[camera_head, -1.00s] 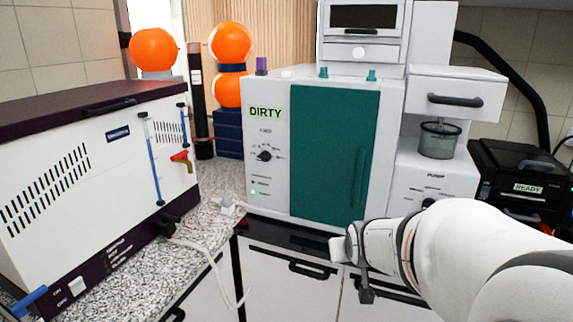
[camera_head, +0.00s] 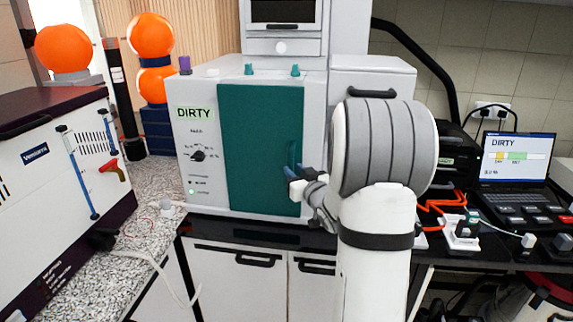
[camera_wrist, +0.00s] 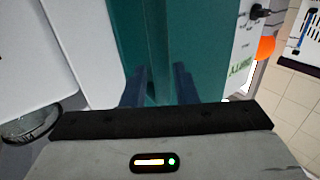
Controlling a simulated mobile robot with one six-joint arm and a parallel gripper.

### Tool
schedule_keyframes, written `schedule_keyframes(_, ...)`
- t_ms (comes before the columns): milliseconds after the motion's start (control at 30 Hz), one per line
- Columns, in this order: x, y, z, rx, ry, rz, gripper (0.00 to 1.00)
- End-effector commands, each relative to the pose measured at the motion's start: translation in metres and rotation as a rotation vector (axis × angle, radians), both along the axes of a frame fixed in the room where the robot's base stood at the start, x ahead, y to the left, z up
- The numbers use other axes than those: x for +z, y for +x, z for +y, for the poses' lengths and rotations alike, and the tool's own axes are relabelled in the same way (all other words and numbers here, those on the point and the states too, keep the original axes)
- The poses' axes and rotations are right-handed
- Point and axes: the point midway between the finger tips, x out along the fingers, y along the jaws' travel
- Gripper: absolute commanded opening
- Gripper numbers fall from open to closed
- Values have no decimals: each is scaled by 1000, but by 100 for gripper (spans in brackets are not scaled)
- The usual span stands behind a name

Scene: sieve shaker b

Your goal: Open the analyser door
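The analyser (camera_head: 196,190) is a white cabinet labelled DIRTY, with a dial on its front. Its teal door (camera_head: 252,140) is closed flush with the front. The door's vertical teal handle (camera_head: 293,153) is near the right edge, partly hidden by my gripper. My gripper (camera_head: 290,172) is at the lower part of the handle. In the wrist view, the two dark blue fingers of my gripper (camera_wrist: 160,86) stand apart, with the teal handle bar (camera_wrist: 157,45) running between their tips. I cannot see clear contact. The teal door (camera_wrist: 197,40) fills the middle there.
A white unit with a drawer (camera_head: 372,72) stands right of the analyser, largely behind my arm. A laptop (camera_head: 517,160) reading DIRTY and cabled devices sit at the right. A white machine with a dark lid (camera_head: 45,170) stands at the left.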

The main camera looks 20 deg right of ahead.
Motion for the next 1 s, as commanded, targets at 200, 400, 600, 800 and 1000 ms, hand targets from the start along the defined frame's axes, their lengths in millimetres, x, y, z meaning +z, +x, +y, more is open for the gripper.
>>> schedule_keyframes(200,1,30,1,1,0,2,26)
schedule_keyframes(400,0,37,1,1,-1,1,26)
schedule_keyframes(600,0,37,1,1,-1,1,25)
schedule_keyframes(800,0,37,1,1,0,2,8)
schedule_keyframes(1000,0,37,1,1,0,2,0)
